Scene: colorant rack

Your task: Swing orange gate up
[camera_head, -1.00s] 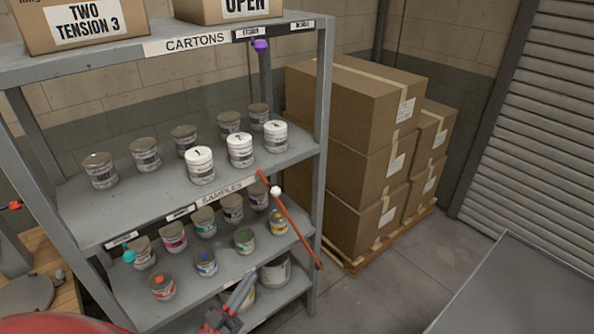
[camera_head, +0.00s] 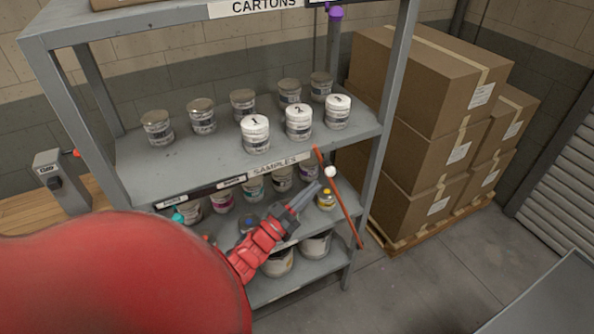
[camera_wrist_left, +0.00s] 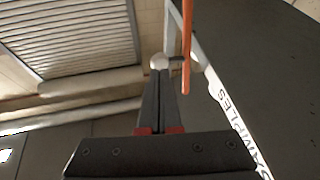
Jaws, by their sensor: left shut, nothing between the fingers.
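The orange gate (camera_head: 345,208) is a thin bar with a white ball knob (camera_head: 330,172) near its upper end. It slants down to the right across the right front of the shelf's SAMPLES level. My left gripper (camera_head: 314,190) is shut and empty, its fingertips just left of and a little below the knob. In the left wrist view the shut fingers (camera_wrist_left: 160,85) point at the white knob (camera_wrist_left: 159,62), with the orange bar (camera_wrist_left: 186,45) just to the right. I cannot tell whether the fingertips touch the knob. My right gripper is not in view.
The grey shelf rack (camera_head: 240,166) holds white numbered tubs and several small cans. Stacked cardboard boxes (camera_head: 420,130) stand on a pallet to the right. My red arm covers the lower left.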

